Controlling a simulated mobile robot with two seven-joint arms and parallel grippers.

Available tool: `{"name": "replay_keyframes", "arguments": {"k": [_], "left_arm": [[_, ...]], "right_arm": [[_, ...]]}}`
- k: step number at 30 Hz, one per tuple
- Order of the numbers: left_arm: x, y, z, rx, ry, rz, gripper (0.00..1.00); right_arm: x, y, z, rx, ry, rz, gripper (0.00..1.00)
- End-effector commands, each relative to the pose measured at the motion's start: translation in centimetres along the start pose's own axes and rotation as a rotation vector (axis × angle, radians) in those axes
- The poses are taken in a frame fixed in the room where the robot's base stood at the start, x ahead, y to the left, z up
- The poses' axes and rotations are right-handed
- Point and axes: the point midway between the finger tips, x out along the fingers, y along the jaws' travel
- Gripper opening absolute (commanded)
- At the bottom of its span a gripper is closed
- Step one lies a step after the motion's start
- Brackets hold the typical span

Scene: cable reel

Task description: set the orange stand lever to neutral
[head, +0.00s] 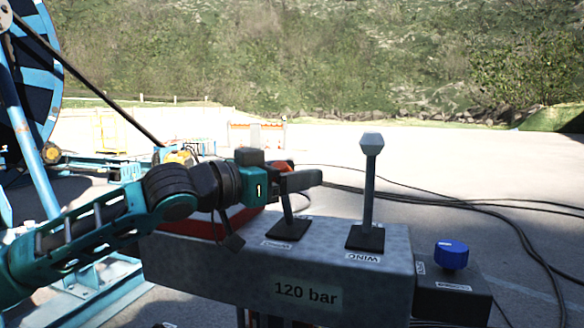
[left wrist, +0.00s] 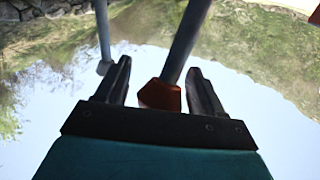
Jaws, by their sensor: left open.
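The orange stand lever stands on the grey control box (head: 200,262); its shaft (head: 287,208) rises from a dark base plate, and part of its orange knob shows behind my gripper. My left gripper (head: 300,180) is at the height of this knob, partly hiding it. In the left wrist view the orange knob (left wrist: 160,95) sits between the two open fingers of my left gripper (left wrist: 158,88), with a gap visible on the left side; contact on the right is unclear. My right gripper is not in view.
A grey lever (head: 369,190) labelled like "WINC" stands upright just right of my gripper; it also shows in the left wrist view (left wrist: 104,40). A blue knob (head: 451,254) sits on a dark box at the right. Black cables lie on the ground behind. A blue reel (head: 40,95) stands far left.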

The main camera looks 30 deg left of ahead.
Motion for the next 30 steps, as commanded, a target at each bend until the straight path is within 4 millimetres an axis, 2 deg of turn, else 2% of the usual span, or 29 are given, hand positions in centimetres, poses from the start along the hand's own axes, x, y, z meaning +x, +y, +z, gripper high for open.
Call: {"name": "replay_keyframes", "arguments": {"k": [6, 27, 30], "left_arm": [[0.01, -0.01, 0.04, 0.000, 0.000, 0.000, 0.68], [0.00, -0.02, 0.02, 0.000, 0.000, 0.000, 0.01], [0.00, -0.03, 0.01, 0.000, 0.000, 0.000, 0.00]], "right_arm": [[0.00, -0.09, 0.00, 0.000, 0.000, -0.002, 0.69], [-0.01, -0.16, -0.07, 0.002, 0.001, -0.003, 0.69], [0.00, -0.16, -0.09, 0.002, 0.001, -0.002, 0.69]]}}
